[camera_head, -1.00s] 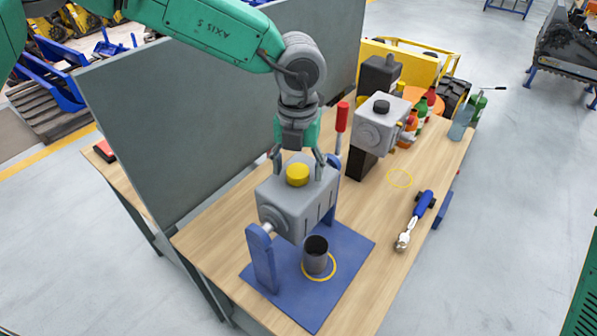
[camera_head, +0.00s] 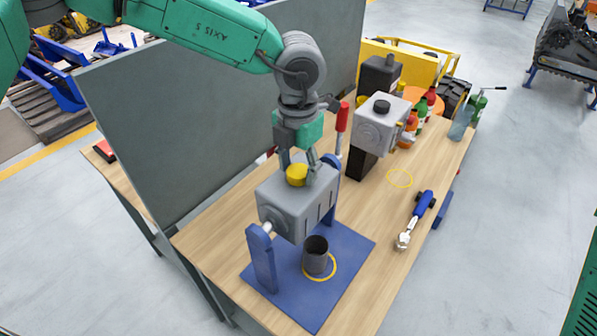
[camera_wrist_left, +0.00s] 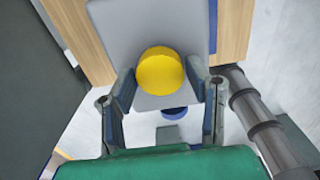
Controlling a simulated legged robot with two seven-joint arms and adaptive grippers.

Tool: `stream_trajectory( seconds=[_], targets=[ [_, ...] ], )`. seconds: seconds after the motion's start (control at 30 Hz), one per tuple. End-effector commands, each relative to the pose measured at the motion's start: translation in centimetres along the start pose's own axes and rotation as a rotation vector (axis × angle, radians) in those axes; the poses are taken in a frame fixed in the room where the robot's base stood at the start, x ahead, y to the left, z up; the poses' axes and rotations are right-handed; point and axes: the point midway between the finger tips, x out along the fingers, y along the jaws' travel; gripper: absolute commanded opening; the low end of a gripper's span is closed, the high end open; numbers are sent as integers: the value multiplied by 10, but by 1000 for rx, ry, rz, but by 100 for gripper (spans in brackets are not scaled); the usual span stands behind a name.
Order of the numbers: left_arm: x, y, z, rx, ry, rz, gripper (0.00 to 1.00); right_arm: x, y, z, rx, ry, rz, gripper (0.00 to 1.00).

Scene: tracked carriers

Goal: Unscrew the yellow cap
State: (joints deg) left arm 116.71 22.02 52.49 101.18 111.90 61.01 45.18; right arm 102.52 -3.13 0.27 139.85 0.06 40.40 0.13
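The yellow cap (camera_head: 297,174) sits on top of a grey box-shaped housing (camera_head: 290,207) held between blue uprights on a blue base plate. In the left wrist view the round cap (camera_wrist_left: 160,70) lies between the fingertips, with a gap on each side. My left gripper (camera_head: 301,165) points down just above the housing, at the cap. It is open and holds nothing. Its fingers (camera_wrist_left: 160,85) also show in the left wrist view. My right gripper is in neither view.
A dark cup (camera_head: 316,257) stands on the blue plate (camera_head: 352,245) in a yellow ring. A second grey housing (camera_head: 380,126) stands behind on the wooden table. A blue-handled tool (camera_head: 415,219) lies at the right. A grey panel (camera_head: 215,110) stands along the left.

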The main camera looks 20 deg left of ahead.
Motion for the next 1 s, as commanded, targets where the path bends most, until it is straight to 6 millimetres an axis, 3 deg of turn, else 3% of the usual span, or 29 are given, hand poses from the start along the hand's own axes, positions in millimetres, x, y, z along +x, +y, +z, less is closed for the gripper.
stream_trajectory(
  seconds=[0.17,0.6,1.0],
  targets=[
    [0,0,0,-90,0,1,19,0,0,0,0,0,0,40],
    [0,0,0,-777,0,2,19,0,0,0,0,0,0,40],
    [0,0,0,-858,0,0,19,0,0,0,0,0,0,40]
  ],
)
